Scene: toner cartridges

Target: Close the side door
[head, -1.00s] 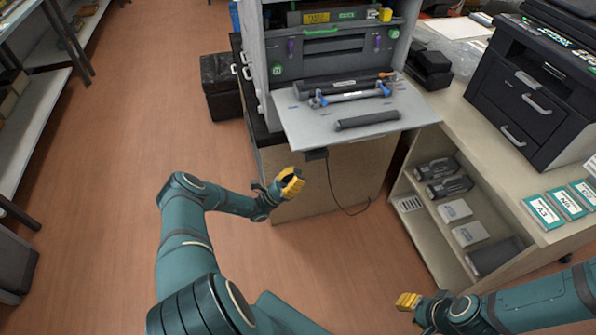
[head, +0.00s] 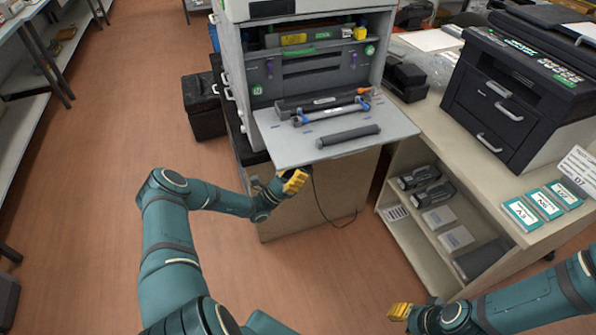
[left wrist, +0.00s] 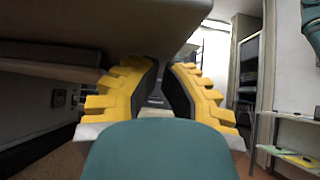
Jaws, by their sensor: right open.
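The machine (head: 232,90) stands open at the back centre. Its grey door (head: 395,125), the only open door I see, is folded down flat towards me. A dark roller (head: 348,136) and a roller unit with blue ends (head: 332,112) are on or just above it. My left gripper (head: 294,181) is just below the door's front edge, empty; I cannot tell whether it touches. In the left wrist view its yellow fingers (left wrist: 163,85) stand apart with a narrow gap, under a flat surface (left wrist: 130,25). My right gripper (head: 400,311) is open and empty, low at the right.
A wooden counter (head: 440,125) with a black printer (head: 515,85) and several labelled boxes (head: 543,204) stands at the right. Its shelf holds cartridges (head: 420,178). A cable (head: 325,210) hangs below the door. A black bin (head: 203,105) stands left; the floor (head: 100,170) there is clear.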

